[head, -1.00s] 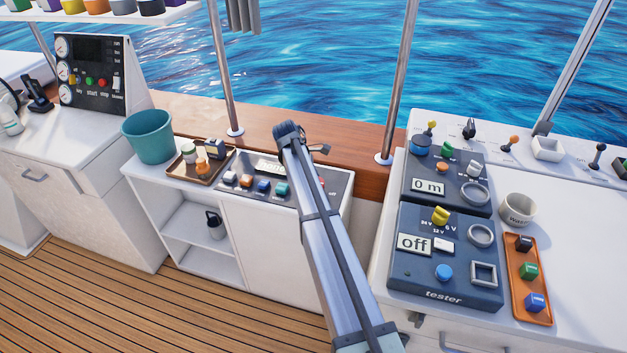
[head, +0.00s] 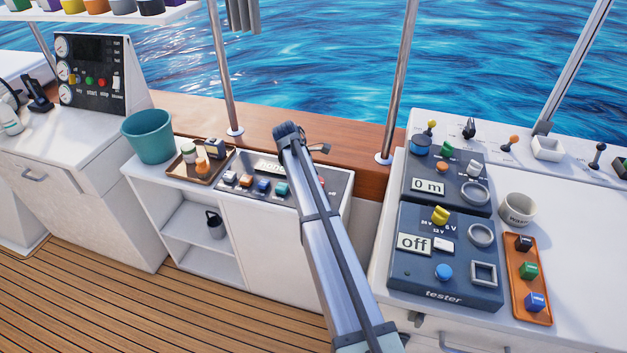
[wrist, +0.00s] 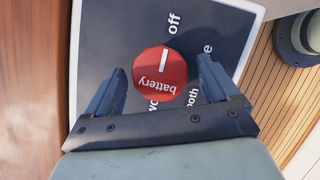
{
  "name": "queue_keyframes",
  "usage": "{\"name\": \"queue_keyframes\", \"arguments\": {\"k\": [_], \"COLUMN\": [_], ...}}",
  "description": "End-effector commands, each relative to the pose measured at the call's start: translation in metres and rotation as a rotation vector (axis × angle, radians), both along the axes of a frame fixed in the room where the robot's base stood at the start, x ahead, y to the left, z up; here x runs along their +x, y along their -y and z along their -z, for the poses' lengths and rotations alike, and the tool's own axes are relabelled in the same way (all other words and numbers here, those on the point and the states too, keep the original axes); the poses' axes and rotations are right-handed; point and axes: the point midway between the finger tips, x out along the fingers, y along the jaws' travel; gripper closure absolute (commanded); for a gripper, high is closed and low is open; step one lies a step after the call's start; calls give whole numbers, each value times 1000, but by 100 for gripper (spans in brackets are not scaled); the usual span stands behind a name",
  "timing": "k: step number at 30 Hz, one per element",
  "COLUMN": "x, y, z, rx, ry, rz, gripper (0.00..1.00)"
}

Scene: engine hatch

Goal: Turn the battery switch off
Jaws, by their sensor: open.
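The battery switch (wrist: 160,75) is a round red knob with "battery" on it, set in a dark panel (wrist: 110,50). Its white line points up in the wrist view, towards the printed word "off" (wrist: 174,22). My gripper (wrist: 160,85) is open, with one finger on each side of the knob. I cannot tell whether the fingers touch it. In the head view my arm covers most of the switch, and the fingers cannot be made out.
Left of my arm, the panel has a small display (head: 272,165) and several coloured buttons (head: 263,186). A brown tray (head: 200,172) and a teal bucket (head: 148,136) stand further left. The tester (head: 447,258) is on the right counter. A metal post (head: 397,90) rises behind.

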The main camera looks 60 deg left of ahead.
Motion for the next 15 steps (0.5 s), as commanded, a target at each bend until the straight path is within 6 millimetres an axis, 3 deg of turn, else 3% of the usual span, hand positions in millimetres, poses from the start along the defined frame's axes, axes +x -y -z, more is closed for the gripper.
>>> {"name": "queue_keyframes", "arguments": {"k": [8, 15], "x": [-1, -12], "y": [-1, -5], "z": [-3, -31], "rx": [0, 2], "ry": [0, 1], "rz": [1, 0], "gripper": [12, 12]}}
